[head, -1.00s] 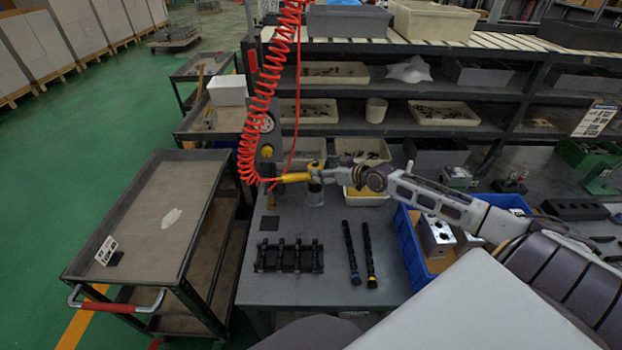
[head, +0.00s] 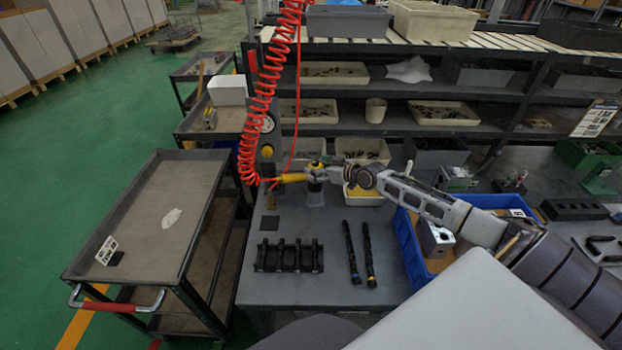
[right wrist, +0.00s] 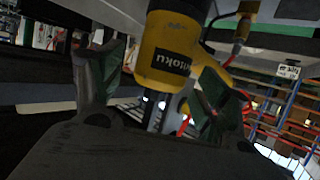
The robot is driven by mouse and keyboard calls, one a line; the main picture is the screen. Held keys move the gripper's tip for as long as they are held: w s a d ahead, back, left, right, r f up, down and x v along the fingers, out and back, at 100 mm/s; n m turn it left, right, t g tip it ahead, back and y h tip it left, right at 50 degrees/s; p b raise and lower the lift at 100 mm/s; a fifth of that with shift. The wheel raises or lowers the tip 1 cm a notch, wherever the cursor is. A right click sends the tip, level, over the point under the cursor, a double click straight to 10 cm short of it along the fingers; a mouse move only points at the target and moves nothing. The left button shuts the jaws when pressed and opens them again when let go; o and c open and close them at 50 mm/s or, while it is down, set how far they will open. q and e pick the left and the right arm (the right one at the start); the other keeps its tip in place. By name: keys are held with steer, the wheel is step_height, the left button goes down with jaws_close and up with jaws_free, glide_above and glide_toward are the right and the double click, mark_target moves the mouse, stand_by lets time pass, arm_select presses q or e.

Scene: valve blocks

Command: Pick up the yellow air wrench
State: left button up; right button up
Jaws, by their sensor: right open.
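The yellow air wrench (head: 293,178) is at the back left of the grey workbench, at the lower end of a red coiled hose. In the right wrist view its yellow body with dark lettering (right wrist: 170,52) fills the space between the fingers. My right gripper (head: 318,172) reaches in from the right at the wrench. In the right wrist view my right gripper (right wrist: 160,82) is open, with its green-padded fingers on either side of the wrench and gaps showing. The head view does not show the finger contact clearly. My left gripper is not in view.
The red coiled hose (head: 258,120) hangs down from above. A black rack (head: 289,256) and two dark rods (head: 360,253) lie on the bench (head: 300,292). A blue bin (head: 412,262) stands under my right arm. A yellow-topped box (head: 363,194) is close to the gripper.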

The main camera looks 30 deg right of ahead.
steer(key=c, duration=1.3)
steer(key=shift+w+r, duration=0.1)
steer(key=shift+r, duration=0.1)
steer(key=shift+c, duration=0.6)
steer(key=shift+r, duration=0.15)
steer(key=shift+r, duration=5)
